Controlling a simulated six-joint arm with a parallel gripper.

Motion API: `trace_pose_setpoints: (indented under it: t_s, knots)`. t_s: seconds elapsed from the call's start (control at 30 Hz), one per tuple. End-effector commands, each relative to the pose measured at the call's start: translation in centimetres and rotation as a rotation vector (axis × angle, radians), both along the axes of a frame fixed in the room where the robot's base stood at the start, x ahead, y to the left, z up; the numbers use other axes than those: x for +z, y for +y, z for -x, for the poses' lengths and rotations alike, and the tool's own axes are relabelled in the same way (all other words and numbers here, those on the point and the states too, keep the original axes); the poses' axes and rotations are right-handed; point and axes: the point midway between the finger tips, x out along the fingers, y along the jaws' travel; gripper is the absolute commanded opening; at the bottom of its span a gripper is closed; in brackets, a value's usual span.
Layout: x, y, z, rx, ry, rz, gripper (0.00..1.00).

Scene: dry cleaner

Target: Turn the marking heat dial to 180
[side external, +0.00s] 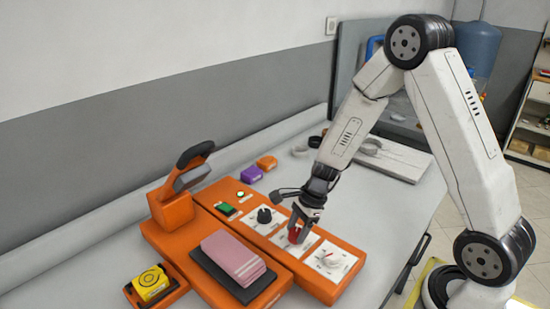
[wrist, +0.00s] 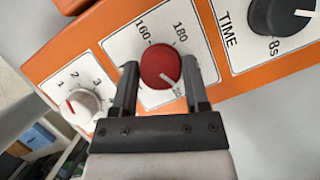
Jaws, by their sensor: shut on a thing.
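The red heat dial (wrist: 158,64) sits on a white plate with the printed numbers 160 and 180 above it. A third number at its lower right is partly hidden. The dial's white mark points toward that lower right number, away from 180. My gripper (wrist: 160,72) is shut on the dial, with one finger on each side of it. In the side view my gripper (side external: 299,222) reaches down onto the red dial (side external: 293,236), the middle of three dials on the orange press panel (side external: 337,291).
A black TIME dial (wrist: 283,14) and a white dial with numbers (wrist: 80,105) flank the red dial closely. The press head (side external: 188,173) stands raised at the back, and folded pink cloth (side external: 233,257) lies on the dark pad. A yellow block (side external: 150,283) sits at the front left.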

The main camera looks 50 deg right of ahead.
Motion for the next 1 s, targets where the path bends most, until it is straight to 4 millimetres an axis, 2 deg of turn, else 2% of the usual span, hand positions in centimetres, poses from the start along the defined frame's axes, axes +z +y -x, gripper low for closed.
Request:
trace_pose_setpoints:
  t_s: [1.0]
  knots:
    - [0.07,0.05,-0.45,0.969,-0.001,0.000,0.00]
